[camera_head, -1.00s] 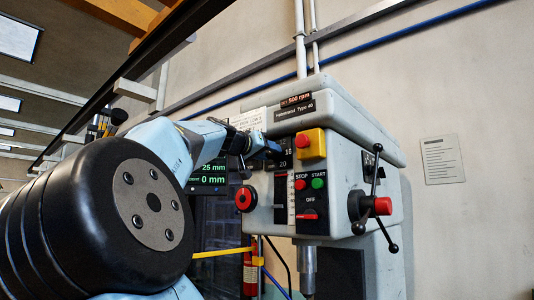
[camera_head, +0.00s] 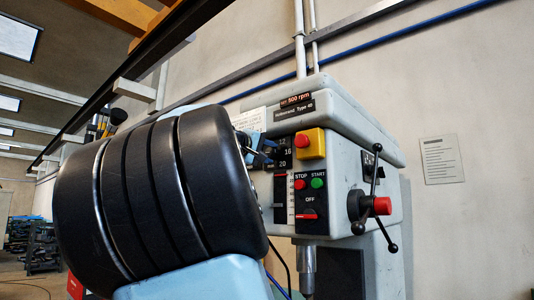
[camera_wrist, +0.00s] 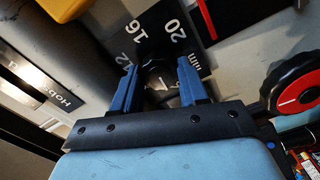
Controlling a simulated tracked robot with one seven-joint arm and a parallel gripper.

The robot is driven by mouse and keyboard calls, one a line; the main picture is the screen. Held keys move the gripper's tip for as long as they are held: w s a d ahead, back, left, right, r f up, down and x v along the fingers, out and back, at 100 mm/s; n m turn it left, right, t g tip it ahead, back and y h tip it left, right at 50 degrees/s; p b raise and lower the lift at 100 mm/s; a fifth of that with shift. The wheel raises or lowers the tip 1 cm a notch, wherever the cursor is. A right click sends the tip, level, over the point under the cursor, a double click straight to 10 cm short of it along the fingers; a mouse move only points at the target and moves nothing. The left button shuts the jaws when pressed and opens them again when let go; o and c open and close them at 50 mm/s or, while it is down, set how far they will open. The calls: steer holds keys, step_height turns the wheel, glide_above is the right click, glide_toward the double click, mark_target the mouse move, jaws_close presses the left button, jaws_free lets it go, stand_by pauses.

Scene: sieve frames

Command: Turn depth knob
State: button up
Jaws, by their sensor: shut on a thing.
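The drill press (camera_head: 340,115) stands with its control panel facing me. A black knob (camera_wrist: 158,82) sits on a dark plate with a mm scale (camera_wrist: 160,32) reading 12, 16 and 20; part of the scale also shows in the head view (camera_head: 285,153). My gripper (camera_wrist: 157,68) has its two blue fingers on either side of the knob and is shut on it. The fingers hide the knob's sides. In the head view my gripper (camera_head: 266,154) is at the panel's left part, mostly behind my arm.
A red and black round control (camera_wrist: 297,92) lies close to the right of my gripper. A yellow box with a red button (camera_head: 311,144), stop and start buttons (camera_head: 309,183) and a feed lever (camera_head: 372,205) are on the machine.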

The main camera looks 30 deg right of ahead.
steer(key=shift+n, duration=0.6)
steer(key=o, duration=1.1)
steer(key=shift+c, duration=0.2)
steer(key=shift+a, duration=0.15)
steer(key=v, duration=1.3)
steer(key=shift+a, duration=0.25)
